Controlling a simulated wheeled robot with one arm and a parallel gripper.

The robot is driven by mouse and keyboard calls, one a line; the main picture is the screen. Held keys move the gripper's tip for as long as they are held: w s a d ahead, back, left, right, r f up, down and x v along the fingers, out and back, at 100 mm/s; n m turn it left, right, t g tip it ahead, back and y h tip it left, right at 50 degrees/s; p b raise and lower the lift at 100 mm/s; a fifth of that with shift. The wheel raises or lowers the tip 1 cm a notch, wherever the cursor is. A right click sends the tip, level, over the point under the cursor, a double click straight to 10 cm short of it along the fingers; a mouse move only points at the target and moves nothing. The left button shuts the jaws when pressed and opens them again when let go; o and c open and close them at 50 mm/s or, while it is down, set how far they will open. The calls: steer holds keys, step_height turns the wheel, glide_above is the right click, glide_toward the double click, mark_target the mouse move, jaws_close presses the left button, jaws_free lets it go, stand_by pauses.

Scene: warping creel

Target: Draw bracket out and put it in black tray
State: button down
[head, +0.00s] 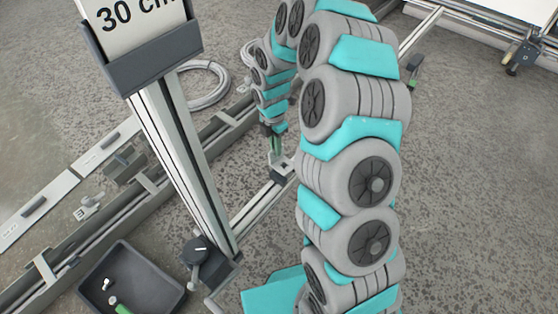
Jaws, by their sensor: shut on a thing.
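My gripper (273,132) is at the far end of my grey and teal arm, pointing down near the picture's middle. It is shut on a small piece with a green upper part and a pale lower part, which looks like the bracket (275,146). The bracket's lower end is at a pale fitting with a dark block on the metal rail; I cannot tell whether it is still seated there. The black tray (150,271) is on the floor at the lower left, well to the left of my gripper. A white piece and a green piece lie in it.
An upright metal post (183,165) with a "30 cm" sign (130,12) stands between the tray and my gripper. A dark clamp with a lever (203,258) is at its foot. Long rails (100,222) cross the left side. A cable coil (203,85) lies behind.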

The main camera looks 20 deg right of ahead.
steer(key=shift+r, duration=0.3)
steer(key=shift+r+p, duration=0.55)
steer(key=shift+r, duration=0.15)
steer(key=shift+r+p, duration=1)
steer(key=shift+r, duration=0.6)
steer(key=shift+f, duration=0.1)
